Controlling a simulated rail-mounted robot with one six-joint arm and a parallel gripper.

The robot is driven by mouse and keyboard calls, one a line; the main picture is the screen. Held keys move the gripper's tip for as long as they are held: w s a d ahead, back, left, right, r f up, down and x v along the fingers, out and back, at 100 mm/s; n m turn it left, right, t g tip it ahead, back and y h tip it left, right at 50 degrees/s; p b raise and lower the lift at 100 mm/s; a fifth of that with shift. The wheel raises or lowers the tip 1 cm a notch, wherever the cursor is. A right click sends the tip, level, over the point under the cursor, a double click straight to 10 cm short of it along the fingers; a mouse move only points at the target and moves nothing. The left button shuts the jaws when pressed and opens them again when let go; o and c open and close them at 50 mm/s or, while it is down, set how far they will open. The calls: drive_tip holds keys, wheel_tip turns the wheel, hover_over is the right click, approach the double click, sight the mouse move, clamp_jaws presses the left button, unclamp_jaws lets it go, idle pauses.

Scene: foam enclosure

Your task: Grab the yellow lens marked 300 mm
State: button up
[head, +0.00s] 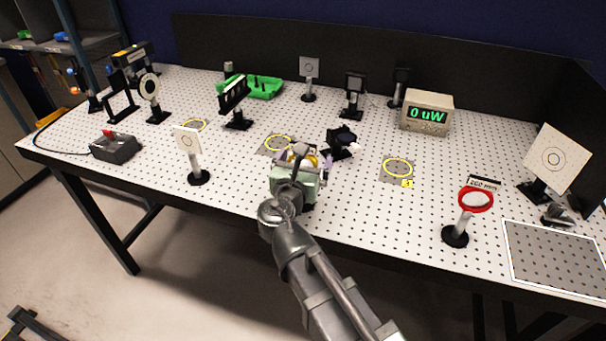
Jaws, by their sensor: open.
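My gripper (302,160) is open over the front middle of the perforated table. A small yellow piece (313,157) shows between and just behind its jaws. It may be the rim of the yellow lens, but my gripper hides most of it and no 300 mm mark is readable. I cannot tell whether the jaws touch it. A red-rimmed lens (476,200) stands upright on a black-based post at the front right, with a small label above it that is too small to read surely.
Yellow rings are marked on the table, one behind my gripper (278,142) and one to its right (398,168). A black mount (341,140) stands close behind right. A white target (188,142) stands left, a power meter (427,113) back right, a grey breadboard (555,258) front right.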

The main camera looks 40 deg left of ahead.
drive_tip(key=shift+w+a, duration=0.1)
drive_tip(key=shift+w, duration=0.2)
drive_tip(key=shift+s, duration=0.1)
drive_tip(key=c, duration=1.2)
wheel_tip(320, 180, up, 20)
drive_tip(key=p, duration=2)
